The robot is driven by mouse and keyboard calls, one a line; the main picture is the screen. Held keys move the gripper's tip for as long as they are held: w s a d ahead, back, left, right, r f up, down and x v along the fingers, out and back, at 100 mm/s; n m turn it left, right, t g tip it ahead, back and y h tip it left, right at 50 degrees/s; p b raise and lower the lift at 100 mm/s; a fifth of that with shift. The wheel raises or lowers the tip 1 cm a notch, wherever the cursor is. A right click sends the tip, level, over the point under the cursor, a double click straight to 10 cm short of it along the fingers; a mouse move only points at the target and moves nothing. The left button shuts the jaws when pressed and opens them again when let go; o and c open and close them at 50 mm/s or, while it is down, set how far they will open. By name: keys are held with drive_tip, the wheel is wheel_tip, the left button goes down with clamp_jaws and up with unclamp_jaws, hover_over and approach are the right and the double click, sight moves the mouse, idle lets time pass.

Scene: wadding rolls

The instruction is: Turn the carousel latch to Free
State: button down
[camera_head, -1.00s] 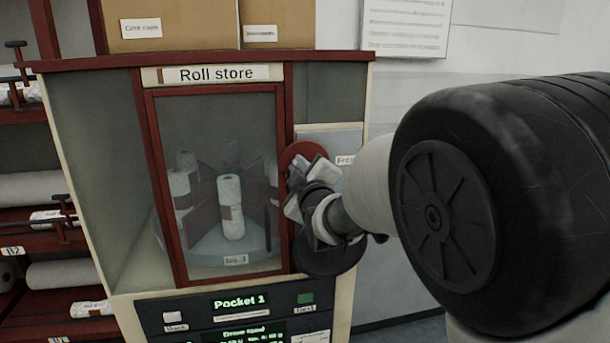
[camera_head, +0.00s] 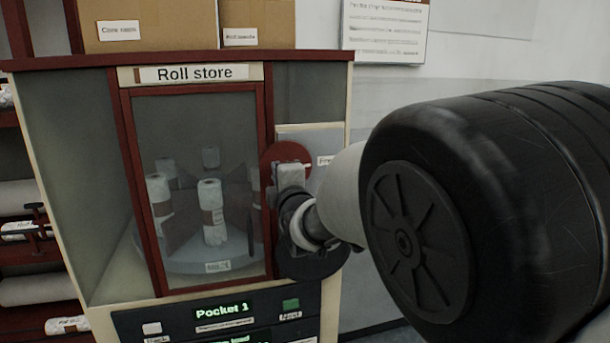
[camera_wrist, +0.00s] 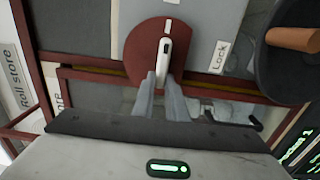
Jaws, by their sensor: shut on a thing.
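The carousel latch is a red disc (camera_head: 284,158) on the right of the roll store's front; it also shows in the wrist view (camera_wrist: 136,62). A pale, narrow handle (camera_wrist: 165,50) stands across the disc, with a white mark in line with it. In the head view the mark is on the side of a partly hidden label (camera_head: 325,160) beginning "Fr". A "Lock" label (camera_wrist: 220,56) is right of the disc in the wrist view. My gripper (camera_wrist: 163,80) is shut on the handle; its fingertips hide the handle's lower end. It also shows in the head view (camera_head: 290,177).
The roll store's glass door (camera_head: 195,190) is left of the latch, with several white rolls (camera_head: 212,212) on a round carousel (camera_head: 187,258). A dark panel (camera_head: 180,322) below reads "Pocket 1". Cardboard boxes (camera_head: 150,30) stand on top. A dark disc (camera_wrist: 285,50) is near the gripper.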

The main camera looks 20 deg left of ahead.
idle(0.4)
drive_tip(key=c, duration=1.8)
unclamp_jaws()
drive_tip(key=shift+o, duration=0.2)
drive_tip(key=shift+s, duration=0.1)
drive_tip(key=p+v, duration=0.2)
drive_tip(key=v, duration=1.5)
drive_tip(key=shift+s, duration=0.15)
drive_tip(key=shift+d, duration=0.1)
